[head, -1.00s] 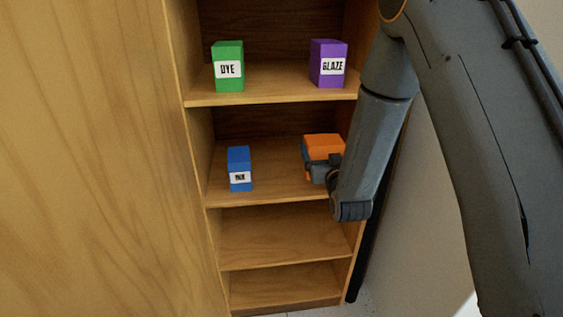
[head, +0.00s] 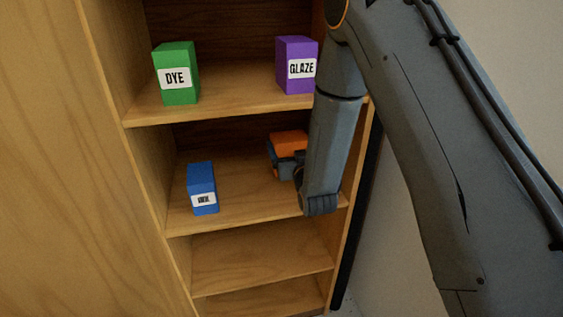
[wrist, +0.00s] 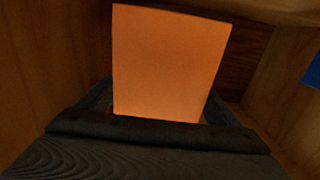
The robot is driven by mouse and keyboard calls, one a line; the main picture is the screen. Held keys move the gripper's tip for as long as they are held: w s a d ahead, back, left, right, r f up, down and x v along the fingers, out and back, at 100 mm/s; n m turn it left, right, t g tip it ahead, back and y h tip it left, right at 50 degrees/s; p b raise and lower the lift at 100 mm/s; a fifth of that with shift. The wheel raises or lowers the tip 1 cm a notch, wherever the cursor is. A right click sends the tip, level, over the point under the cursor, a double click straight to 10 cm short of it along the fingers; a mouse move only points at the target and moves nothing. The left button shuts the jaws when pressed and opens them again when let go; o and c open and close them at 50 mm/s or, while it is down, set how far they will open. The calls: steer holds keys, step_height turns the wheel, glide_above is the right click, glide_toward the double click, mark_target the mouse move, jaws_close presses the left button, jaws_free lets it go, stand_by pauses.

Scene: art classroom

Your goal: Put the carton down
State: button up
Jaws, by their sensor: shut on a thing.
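An orange carton (head: 289,141) is at the right of the middle shelf compartment in the head view, partly hidden behind my gripper (head: 286,166). The carton (wrist: 168,65) fills the middle of the wrist view, upright and slightly tilted in the picture. My gripper (wrist: 160,115) is shut on the carton, its fingers at either side. The carton's underside is hidden, so I cannot tell whether it touches the shelf board.
A blue carton (head: 202,180) stands left on the same shelf (head: 240,208). A green DYE carton (head: 176,75) and a purple GLAZE carton (head: 296,62) stand on the shelf above. Lower shelves (head: 262,262) look empty. The unit's right side wall is close to my gripper.

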steer(key=shift+f+p, duration=0.6)
steer(key=shift+f, duration=2.45)
steer(key=shift+f, duration=0.15)
steer(key=o, duration=1.5)
steer(key=b+v, duration=0.3)
steer(key=v, duration=0.9)
